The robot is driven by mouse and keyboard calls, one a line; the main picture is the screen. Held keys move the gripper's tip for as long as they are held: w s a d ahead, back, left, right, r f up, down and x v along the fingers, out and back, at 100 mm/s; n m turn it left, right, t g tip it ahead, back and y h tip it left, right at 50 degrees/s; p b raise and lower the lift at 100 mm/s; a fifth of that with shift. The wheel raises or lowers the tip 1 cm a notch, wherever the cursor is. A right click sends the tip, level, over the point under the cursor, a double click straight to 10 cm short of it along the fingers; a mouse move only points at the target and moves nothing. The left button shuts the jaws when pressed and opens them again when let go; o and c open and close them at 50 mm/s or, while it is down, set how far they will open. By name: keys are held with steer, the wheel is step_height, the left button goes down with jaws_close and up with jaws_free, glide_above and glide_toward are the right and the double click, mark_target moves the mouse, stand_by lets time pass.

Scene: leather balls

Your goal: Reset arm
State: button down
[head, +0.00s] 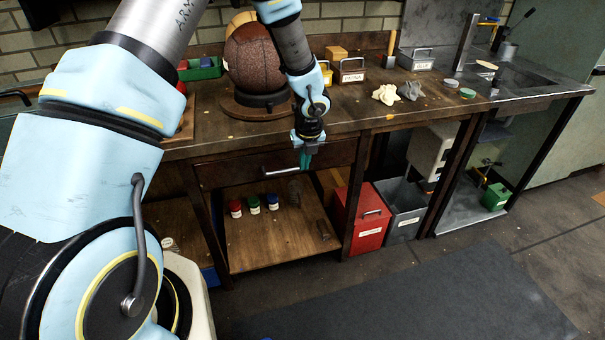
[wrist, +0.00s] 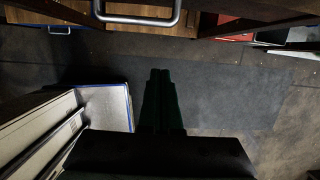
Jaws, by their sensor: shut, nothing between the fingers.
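My gripper (head: 305,161) hangs down in front of the workbench, near the front edge of its top and just above and right of the metal drawer handle (head: 281,170). In the wrist view its dark fingers (wrist: 161,75) lie together, shut and empty, over the dark floor. The drawer handle also shows at the top of the wrist view (wrist: 138,18). My arm reaches across the left of the head view and hides part of the bench.
A brown leather ball (head: 253,62) sits on a dark stand on the bench top (head: 365,115). Small jars (head: 254,205) stand on the lower shelf. A red bin (head: 362,217) and a grey bin (head: 404,208) stand at right. A floor mat (head: 430,300) lies clear in front.

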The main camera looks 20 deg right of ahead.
steer(key=a+r+n+y, duration=0.1)
steer(key=a+r+n, duration=0.6)
steer(key=a+n, duration=0.3)
steer(key=a+r+n, duration=0.6)
steer(key=a+n, duration=0.2)
steer(key=a, duration=0.4)
steer(key=s+a+r+n, duration=0.2)
steer(key=s+a+n, duration=0.3)
steer(key=n, duration=0.4)
steer(key=s+a+r+n+g+h, duration=0.1)
steer(key=s+a+r+n, duration=0.2)
steer(key=a+n, duration=0.4)
steer(key=shift+s+r+n, duration=0.2)
steer(key=shift+s+n, duration=0.7)
steer(key=shift+n, duration=0.3)
